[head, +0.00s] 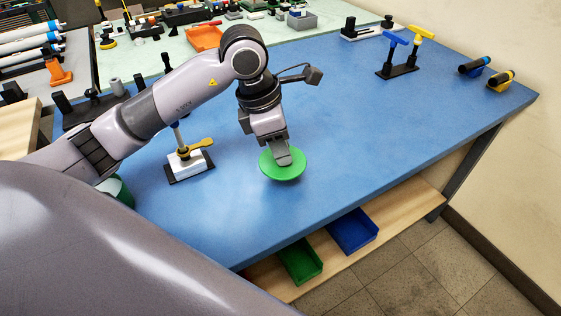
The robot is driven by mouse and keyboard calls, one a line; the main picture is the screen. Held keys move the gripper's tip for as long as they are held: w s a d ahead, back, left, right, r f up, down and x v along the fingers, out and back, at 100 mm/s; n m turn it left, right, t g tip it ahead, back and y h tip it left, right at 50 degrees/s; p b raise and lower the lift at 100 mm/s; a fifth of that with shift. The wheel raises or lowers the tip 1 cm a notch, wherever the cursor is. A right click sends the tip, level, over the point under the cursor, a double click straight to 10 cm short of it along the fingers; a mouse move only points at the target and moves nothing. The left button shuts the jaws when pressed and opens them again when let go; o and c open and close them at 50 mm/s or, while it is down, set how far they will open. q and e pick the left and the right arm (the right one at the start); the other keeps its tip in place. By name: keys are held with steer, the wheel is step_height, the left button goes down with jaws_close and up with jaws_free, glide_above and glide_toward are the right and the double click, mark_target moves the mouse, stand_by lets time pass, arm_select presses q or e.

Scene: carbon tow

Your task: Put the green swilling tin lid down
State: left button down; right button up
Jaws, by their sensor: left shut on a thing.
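The green swilling tin lid (284,174) is a round green disc in the middle of the blue table, in the head view. My left gripper (283,158) is over it and shut on its upper middle part; the fingertips hide what they hold. The lid looks about level. A faint shadow lies just below it, and I cannot tell whether it touches the table. A green round container (124,192), partly hidden behind my left arm, stands at the left edge of the table. My right gripper is not in view.
A white stand with a yellow-handled part (190,163) is left of the lid. A rack with blue and yellow handles (398,68) stands at the back right. The blue tabletop (400,130) is clear to the right of the lid. Green and blue bins (352,231) sit on the lower shelf.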

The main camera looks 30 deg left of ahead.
arm_select(q)
step_height(320, 180, down, 4)
steer(key=shift+f, duration=0.25)
steer(key=c, duration=0.9)
jaws_free()
steer(key=shift+f, duration=0.1)
